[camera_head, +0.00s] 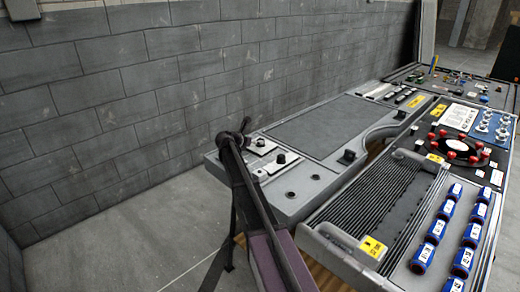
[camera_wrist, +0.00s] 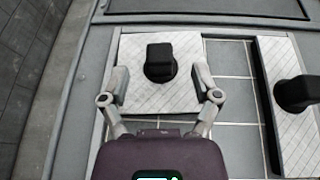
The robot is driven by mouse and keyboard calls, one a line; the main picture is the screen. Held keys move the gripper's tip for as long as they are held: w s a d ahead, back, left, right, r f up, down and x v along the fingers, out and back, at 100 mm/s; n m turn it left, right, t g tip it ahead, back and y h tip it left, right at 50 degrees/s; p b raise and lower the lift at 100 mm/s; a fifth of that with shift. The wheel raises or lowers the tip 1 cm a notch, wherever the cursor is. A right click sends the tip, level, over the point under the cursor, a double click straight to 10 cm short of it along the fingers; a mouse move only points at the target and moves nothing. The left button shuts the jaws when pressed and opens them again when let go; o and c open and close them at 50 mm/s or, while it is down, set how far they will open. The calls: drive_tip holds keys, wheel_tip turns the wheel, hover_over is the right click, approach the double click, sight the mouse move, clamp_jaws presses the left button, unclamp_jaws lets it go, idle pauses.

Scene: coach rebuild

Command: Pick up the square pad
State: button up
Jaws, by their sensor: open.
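The square pad (camera_wrist: 160,98) is a pale plate with diagonal hatching and a black knob (camera_wrist: 160,62) standing on it. It lies in a shallow recess of the grey console, ahead of my wrist. In the head view the pad (camera_head: 262,149) is at the console's near left end, beside my arm. My gripper (camera_wrist: 160,78) is open. Its two fingers lie on either side of the knob in the wrist view, near the pad's left and right edges. Nothing is held between them. I cannot tell the height of the fingertips above the pad.
A longer hatched plate (camera_wrist: 302,135) with its own black knob lies right of the pad. Bare tiled recess (camera_wrist: 230,90) separates them. The grey block wall (camera_head: 130,85) runs along the console's left. Blue cylinders (camera_head: 435,231) and a ribbed panel (camera_head: 365,205) are at right.

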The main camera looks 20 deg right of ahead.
sight(261, 139)
drive_tip(key=shift+b+x, duration=0.7)
drive_tip(key=shift+x, duration=1.3)
drive_tip(key=shift+f, duration=0.1)
clamp_jaws()
